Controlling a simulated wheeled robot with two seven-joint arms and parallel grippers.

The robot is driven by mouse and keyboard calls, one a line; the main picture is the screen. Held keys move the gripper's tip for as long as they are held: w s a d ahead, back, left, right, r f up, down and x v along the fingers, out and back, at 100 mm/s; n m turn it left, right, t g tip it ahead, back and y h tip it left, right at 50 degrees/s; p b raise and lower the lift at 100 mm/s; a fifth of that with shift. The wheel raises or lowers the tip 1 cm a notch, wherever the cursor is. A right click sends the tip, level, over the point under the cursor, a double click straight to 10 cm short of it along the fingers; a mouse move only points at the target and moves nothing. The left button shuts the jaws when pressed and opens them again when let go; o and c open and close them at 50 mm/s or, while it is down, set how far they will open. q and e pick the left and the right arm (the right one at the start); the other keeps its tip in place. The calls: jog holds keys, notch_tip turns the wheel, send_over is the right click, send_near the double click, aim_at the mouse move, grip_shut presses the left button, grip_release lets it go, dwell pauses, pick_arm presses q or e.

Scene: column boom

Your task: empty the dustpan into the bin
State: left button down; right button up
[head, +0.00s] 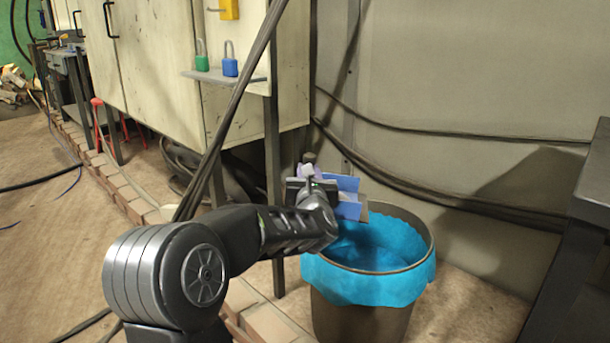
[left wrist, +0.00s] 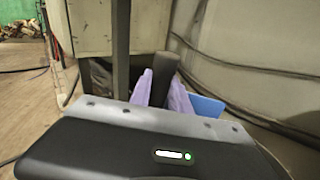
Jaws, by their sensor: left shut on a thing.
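The blue dustpan (head: 348,184) is at the upper left of the bin's mouth in the head view, partly hidden by my left gripper. Its blue side also shows in the left wrist view (left wrist: 207,108). My left gripper (head: 309,172) is shut on its dark handle, which stands between two lavender fingers (left wrist: 162,92) in the left wrist view. The pan looks tilted, but I cannot tell how far. Any contents are hidden. The dark bin (head: 362,320) stands upright on the floor with a bright blue liner (head: 375,288) folded over its rim. My right gripper is not in view.
A worn pale cabinet (head: 155,65) on dark legs stands behind and left, with a small shelf (head: 228,76) holding green and blue padlocks. A dark table (head: 590,200) stands at the right. Cables run along the wall. Bricks (head: 110,177) line the floor.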

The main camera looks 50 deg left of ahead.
pick_arm(q)
jog(key=w+d+r+m+t+p, duration=0.2)
jog(key=w+d+m+p, duration=0.3)
jog(key=w+d+m, duration=0.4)
jog(key=shift+d+r+m, duration=0.3)
jog(key=shift+d+m, duration=0.5)
jog(key=shift+m, duration=0.8)
dwell(1.8)
jog(key=shift+s+a+n+b, duration=0.45)
jog(key=shift+s+a+n, duration=0.25)
jog(key=shift+s+n, duration=0.1)
